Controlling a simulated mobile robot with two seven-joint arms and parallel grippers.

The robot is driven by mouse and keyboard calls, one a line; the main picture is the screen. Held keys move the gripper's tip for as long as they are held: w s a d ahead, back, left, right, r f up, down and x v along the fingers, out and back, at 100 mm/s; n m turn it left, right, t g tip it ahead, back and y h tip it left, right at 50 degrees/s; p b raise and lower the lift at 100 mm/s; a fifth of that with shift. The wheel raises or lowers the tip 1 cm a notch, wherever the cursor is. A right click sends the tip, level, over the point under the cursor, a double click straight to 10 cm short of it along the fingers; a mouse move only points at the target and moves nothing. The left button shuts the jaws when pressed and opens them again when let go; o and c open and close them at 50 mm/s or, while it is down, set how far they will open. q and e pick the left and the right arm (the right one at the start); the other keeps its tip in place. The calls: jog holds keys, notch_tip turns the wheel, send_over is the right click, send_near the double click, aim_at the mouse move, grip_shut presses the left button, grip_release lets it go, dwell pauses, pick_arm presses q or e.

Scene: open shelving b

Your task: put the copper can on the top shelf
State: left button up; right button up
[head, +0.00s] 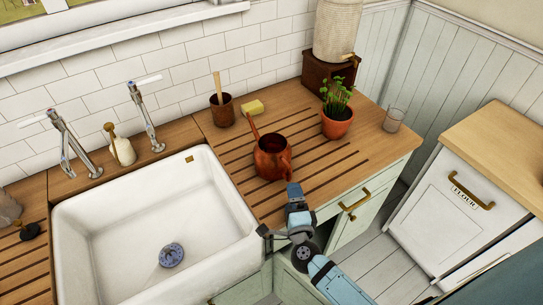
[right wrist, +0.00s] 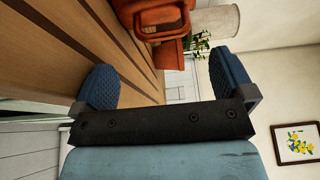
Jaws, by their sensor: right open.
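The copper can (head: 272,158), a reddish-brown watering can with a spout to the upper left, stands upright on the slatted wooden counter right of the sink. My right gripper (head: 284,207) is open and empty at the counter's front edge, just in front of the can and apart from it. In the right wrist view, the can (right wrist: 158,20) shows beyond the two blue fingers of the gripper (right wrist: 160,82), cut off by the top edge. My left gripper is not in view. The top shelf is not in view.
A potted plant (head: 337,122) and a glass (head: 393,120) stand right of the can. A brown pot with a stick (head: 222,110) and a yellow sponge (head: 252,107) are behind it. The white sink (head: 150,225) lies left.

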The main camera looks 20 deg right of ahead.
aim_at(287, 181)
jog(key=b+x, duration=0.1)
jog(key=x, duration=0.8)
jog(key=shift+w+d, duration=0.1)
jog(key=shift+d, duration=0.05)
jog(key=shift+c, duration=0.5)
jog(key=shift+r, duration=0.1)
jog(key=c, duration=0.9)
